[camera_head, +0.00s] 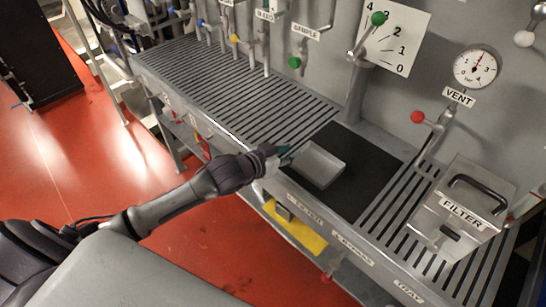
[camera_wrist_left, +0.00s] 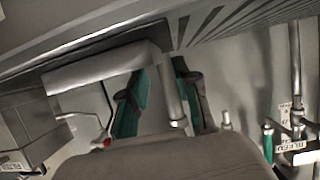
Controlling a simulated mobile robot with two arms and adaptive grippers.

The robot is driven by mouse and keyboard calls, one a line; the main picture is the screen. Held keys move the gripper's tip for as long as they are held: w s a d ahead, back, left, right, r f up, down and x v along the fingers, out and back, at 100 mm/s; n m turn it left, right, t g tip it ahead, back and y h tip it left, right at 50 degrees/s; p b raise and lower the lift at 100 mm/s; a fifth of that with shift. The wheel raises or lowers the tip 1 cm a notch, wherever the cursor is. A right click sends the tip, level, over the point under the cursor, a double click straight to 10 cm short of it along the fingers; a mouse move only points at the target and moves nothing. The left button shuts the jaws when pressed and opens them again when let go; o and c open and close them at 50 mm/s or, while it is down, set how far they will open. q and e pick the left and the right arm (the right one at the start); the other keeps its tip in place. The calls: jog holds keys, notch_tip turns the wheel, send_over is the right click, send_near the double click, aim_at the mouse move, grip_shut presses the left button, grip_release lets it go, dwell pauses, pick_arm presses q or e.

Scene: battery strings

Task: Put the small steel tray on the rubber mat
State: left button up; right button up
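The small steel tray (camera_head: 320,165) is a shallow, light grey open box. In the head view it shows over the left part of the black rubber mat (camera_head: 355,195), close to level. I cannot tell whether its underside touches the mat. My left gripper (camera_head: 284,157) is at the tray's left side. In the left wrist view its teal-padded fingers (camera_wrist_left: 165,95) stand either side of the tray's wall, and the tray (camera_wrist_left: 95,72) extends to the left. The gripper appears shut on that wall. My right gripper is not in view.
The mat lies on a slatted grey bench (camera_head: 235,85). A filter box (camera_head: 462,210) with a black handle stands at the right. A post with a numbered plate (camera_head: 393,40) rises behind the mat. A red-knobbed vent valve (camera_head: 418,117) is behind right. The mat's right part is bare.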

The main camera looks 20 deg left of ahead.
pick_arm(q)
jog(key=v, duration=0.8)
jog(key=shift+s, duration=0.2)
